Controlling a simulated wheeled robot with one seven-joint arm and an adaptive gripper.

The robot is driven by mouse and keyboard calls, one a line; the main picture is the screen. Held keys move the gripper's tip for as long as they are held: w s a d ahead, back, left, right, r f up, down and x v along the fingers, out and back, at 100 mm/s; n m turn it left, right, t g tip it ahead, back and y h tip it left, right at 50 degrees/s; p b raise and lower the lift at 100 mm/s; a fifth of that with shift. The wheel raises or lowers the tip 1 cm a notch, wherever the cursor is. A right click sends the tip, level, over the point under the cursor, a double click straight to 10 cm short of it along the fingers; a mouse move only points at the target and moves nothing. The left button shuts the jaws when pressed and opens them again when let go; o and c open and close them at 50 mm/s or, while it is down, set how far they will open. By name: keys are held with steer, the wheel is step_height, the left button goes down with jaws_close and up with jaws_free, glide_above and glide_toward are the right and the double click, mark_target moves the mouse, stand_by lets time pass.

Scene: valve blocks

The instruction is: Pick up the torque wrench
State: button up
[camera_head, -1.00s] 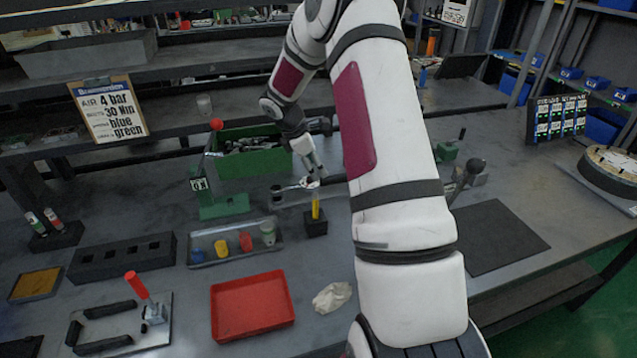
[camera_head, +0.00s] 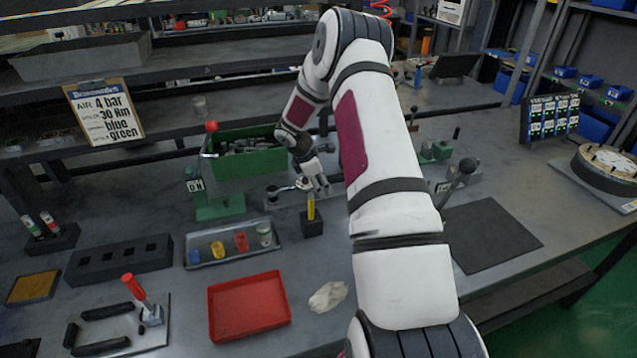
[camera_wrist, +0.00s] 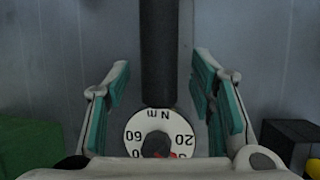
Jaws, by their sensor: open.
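The torque wrench shows in the wrist view as a black shaft (camera_wrist: 159,50) with a white round dial (camera_wrist: 140,124) marked Nm at its lower end. My gripper (camera_wrist: 160,88) is open, with one green-padded finger on each side of the shaft and visible gaps between. In the head view my gripper (camera_head: 316,184) is low over the bench, behind the block with the yellow tool. A silver part of the wrench (camera_head: 283,190) shows just left of my gripper there; the rest is hidden by my gripper and arm.
A dark block (camera_head: 313,226) with an upright yellow tool (camera_head: 310,207) stands close in front of my gripper. A green bin (camera_head: 250,161) is behind to the left. A tray of coloured pieces (camera_head: 205,259) and a red tray (camera_head: 249,310) lie nearer. A dark mat (camera_head: 490,238) lies at right.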

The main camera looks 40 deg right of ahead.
jaws_close()
steer(key=shift+w+r, duration=0.1)
steer(key=shift+r, duration=0.15)
